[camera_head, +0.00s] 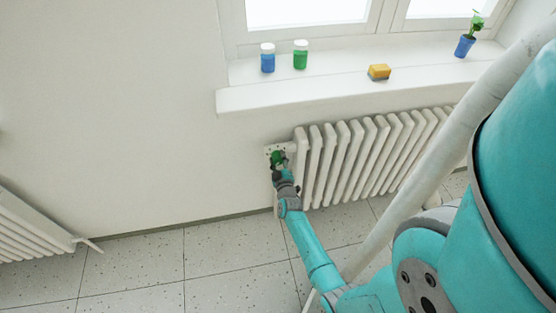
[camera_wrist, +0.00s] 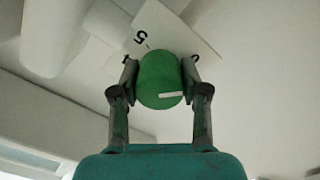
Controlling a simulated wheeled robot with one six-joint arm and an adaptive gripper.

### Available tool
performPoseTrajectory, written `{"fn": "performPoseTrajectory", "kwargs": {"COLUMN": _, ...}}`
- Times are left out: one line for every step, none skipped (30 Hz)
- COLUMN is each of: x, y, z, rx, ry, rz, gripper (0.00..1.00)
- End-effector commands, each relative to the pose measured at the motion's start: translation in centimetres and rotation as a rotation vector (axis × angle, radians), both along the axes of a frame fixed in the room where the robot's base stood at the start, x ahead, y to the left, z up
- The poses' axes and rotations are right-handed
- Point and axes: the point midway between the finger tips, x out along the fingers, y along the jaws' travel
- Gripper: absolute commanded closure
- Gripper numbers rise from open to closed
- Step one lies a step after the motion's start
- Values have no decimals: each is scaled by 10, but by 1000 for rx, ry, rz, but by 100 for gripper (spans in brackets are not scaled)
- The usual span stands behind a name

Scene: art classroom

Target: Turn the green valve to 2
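The green valve (camera_wrist: 160,76) is a round knob with a white pointer mark on its lower right side in the wrist view. It sits in front of a white dial plate (camera_wrist: 172,30) with a dark 5 visible at upper left. Other numerals are partly hidden by my fingers, so I cannot read where the mark points. My gripper (camera_wrist: 160,84) has one finger on each side of the knob, and both appear to touch it. In the head view the valve (camera_head: 276,157) is at the radiator's left end, with my gripper (camera_head: 279,167) at it.
The white radiator (camera_head: 345,155) stands right of the valve under the windowsill (camera_head: 330,82). On the sill are a blue jar (camera_head: 267,61), a green jar (camera_head: 300,58), a yellow sponge (camera_head: 379,71) and a potted plant (camera_head: 464,46).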

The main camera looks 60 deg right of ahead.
Motion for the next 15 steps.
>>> {"fn": "performPoseTrajectory", "kwargs": {"x": 0, "y": 0, "z": 0, "rx": 1, "ry": 0, "rz": 1, "gripper": 90}}
{"fn": "performPoseTrajectory", "kwargs": {"x": 0, "y": 0, "z": 0, "rx": 1, "ry": 0, "rz": 1, "gripper": 90}}
{"fn": "performPoseTrajectory", "kwargs": {"x": 0, "y": 0, "z": 0, "rx": 1, "ry": 0, "rz": 1, "gripper": 90}}
{"fn": "performPoseTrajectory", "kwargs": {"x": 0, "y": 0, "z": 0, "rx": 2, "ry": -2, "rz": 1, "gripper": 90}}
{"fn": "performPoseTrajectory", "kwargs": {"x": 0, "y": 0, "z": 0, "rx": 4, "ry": -3, "rz": 1, "gripper": 90}}
{"fn": "performPoseTrajectory", "kwargs": {"x": 0, "y": 0, "z": 0, "rx": 7, "ry": -7, "rz": 1, "gripper": 90}}
{"fn": "performPoseTrajectory", "kwargs": {"x": 0, "y": 0, "z": 0, "rx": 10, "ry": -11, "rz": 1, "gripper": 90}}
{"fn": "performPoseTrajectory", "kwargs": {"x": 0, "y": 0, "z": 0, "rx": 14, "ry": -16, "rz": 1, "gripper": 90}}
{"fn": "performPoseTrajectory", "kwargs": {"x": 0, "y": 0, "z": 0, "rx": 21, "ry": -24, "rz": 0, "gripper": 90}}
{"fn": "performPoseTrajectory", "kwargs": {"x": 0, "y": 0, "z": 0, "rx": 28, "ry": -32, "rz": 0, "gripper": 90}}
{"fn": "performPoseTrajectory", "kwargs": {"x": 0, "y": 0, "z": 0, "rx": 36, "ry": -41, "rz": 1, "gripper": 90}}
{"fn": "performPoseTrajectory", "kwargs": {"x": 0, "y": 0, "z": 0, "rx": 47, "ry": -55, "rz": 1, "gripper": 90}}
{"fn": "performPoseTrajectory", "kwargs": {"x": 0, "y": 0, "z": 0, "rx": 58, "ry": -67, "rz": 0, "gripper": 90}}
{"fn": "performPoseTrajectory", "kwargs": {"x": 0, "y": 0, "z": 0, "rx": 70, "ry": -80, "rz": 1, "gripper": 90}}
{"fn": "performPoseTrajectory", "kwargs": {"x": 0, "y": 0, "z": 0, "rx": 87, "ry": -100, "rz": 0, "gripper": 90}}
